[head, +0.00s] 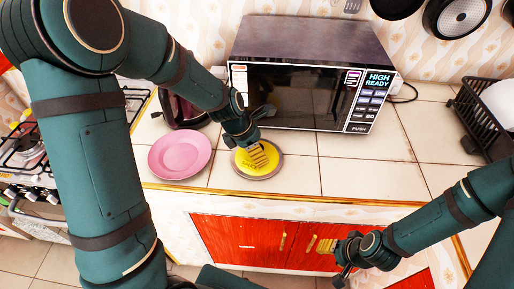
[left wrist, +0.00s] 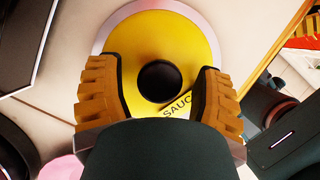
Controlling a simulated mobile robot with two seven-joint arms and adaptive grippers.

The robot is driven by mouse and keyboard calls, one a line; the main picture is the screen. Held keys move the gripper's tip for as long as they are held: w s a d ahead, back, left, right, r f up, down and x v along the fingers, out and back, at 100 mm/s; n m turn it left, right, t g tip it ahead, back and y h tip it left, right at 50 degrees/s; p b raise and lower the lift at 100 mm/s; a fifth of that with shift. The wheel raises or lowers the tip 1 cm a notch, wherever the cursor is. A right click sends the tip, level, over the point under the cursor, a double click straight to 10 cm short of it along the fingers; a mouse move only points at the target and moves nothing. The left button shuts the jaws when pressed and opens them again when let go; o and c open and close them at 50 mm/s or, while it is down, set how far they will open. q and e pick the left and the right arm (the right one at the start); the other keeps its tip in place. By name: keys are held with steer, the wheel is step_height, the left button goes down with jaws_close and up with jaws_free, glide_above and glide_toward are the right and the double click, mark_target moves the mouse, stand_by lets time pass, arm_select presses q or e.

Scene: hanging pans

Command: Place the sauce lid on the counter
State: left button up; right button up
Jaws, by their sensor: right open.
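The sauce lid (head: 242,164) is a yellow disc with a pale metallic rim, lying flat at the front of the counter (head: 365,180). In the left wrist view the lid (left wrist: 160,35) shows its round black knob (left wrist: 160,82) and part of the word "SAUCE". My left gripper (head: 259,155) is above the lid, pointing down at it. In the left wrist view its ribbed fingers (left wrist: 160,95) stand apart on either side of the knob with gaps. My right gripper (head: 340,265) is open and empty, low in front of the red cabinet doors.
A pink plate (head: 180,154) lies left of the lid. A microwave (head: 300,80) stands behind it. A black dish rack (head: 480,120) is at the right, a gas stove (head: 30,160) at the left, and pans (head: 460,18) hang above. The counter right of the lid is clear.

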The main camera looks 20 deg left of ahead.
mark_target(244, 158)
arm_select(q)
steer(key=p+v, duration=0.4)
steer(key=v, duration=0.8)
steer(key=shift+r, duration=0.15)
